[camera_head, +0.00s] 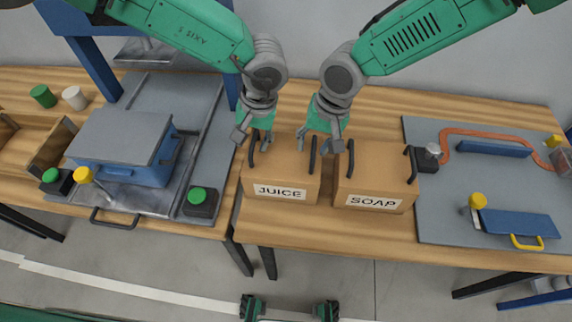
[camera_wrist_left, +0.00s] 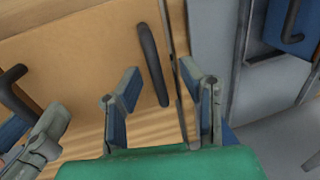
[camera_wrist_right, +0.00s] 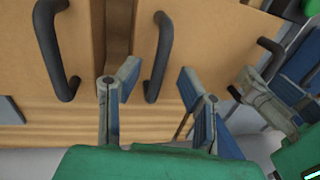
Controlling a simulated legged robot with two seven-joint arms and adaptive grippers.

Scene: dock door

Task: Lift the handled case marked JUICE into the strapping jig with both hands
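The JUICE case (camera_head: 283,178) is a tan box on the wooden table, with a black handle at each side. My left gripper (camera_head: 254,135) is open above its left handle (camera_head: 254,149); in the left wrist view this handle (camera_wrist_left: 152,65) shows between and beyond the fingers. My right gripper (camera_head: 322,141) is open above its right handle (camera_head: 312,153); in the right wrist view this handle (camera_wrist_right: 160,58) lies between and beyond the fingertips. Neither gripper holds anything. No fixture is labelled as the strapping jig, so I cannot tell which one it is.
The SOAP case (camera_head: 375,180) stands close at the right of the JUICE case, with a narrow gap. A grey board (camera_head: 450,220) with an orange band (camera_head: 470,132) and blue plate (camera_head: 520,223) lies further right. A blue grey-topped block (camera_head: 120,137) stands left near green buttons.

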